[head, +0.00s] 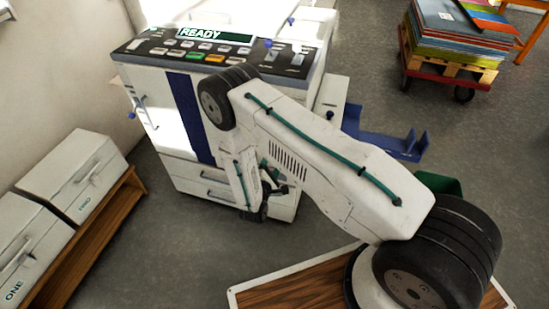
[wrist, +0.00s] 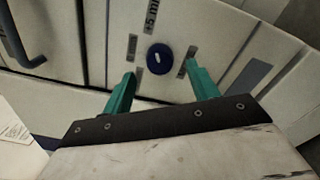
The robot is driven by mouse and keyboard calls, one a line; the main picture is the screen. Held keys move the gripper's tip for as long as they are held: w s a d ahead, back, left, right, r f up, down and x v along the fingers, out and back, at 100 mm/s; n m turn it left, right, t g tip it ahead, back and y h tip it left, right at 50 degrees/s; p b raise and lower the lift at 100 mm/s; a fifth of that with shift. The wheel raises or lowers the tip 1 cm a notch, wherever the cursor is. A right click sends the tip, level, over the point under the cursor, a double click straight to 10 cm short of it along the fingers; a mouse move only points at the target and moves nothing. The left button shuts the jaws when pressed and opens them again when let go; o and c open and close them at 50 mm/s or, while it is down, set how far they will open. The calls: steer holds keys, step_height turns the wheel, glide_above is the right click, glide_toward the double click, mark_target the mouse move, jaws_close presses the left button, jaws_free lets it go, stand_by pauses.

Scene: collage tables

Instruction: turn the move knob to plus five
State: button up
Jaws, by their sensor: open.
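The round blue knob (wrist: 159,57) shows in the wrist view on a pale panel, with a small white mark on its face. A label reading "+5 mm" (wrist: 152,16) is printed above it, and short grey marks (wrist: 132,47) lie to its sides. I cannot tell exactly which mark the white spot points to. My gripper (wrist: 160,70) is open, its green fingers on either side below the knob, apparently not touching it. In the head view my gripper (head: 272,183) is beside the white machine (head: 185,150), and the knob is hidden there.
The machine's top panel (head: 215,49) has several buttons and a display reading "READY". A blue bracket (head: 385,142) juts from its right side. White drawer boxes (head: 75,175) stand on a wooden bench at left. A loaded cart (head: 440,70) is at back right.

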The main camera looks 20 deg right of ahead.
steer(key=shift+v, duration=1.95)
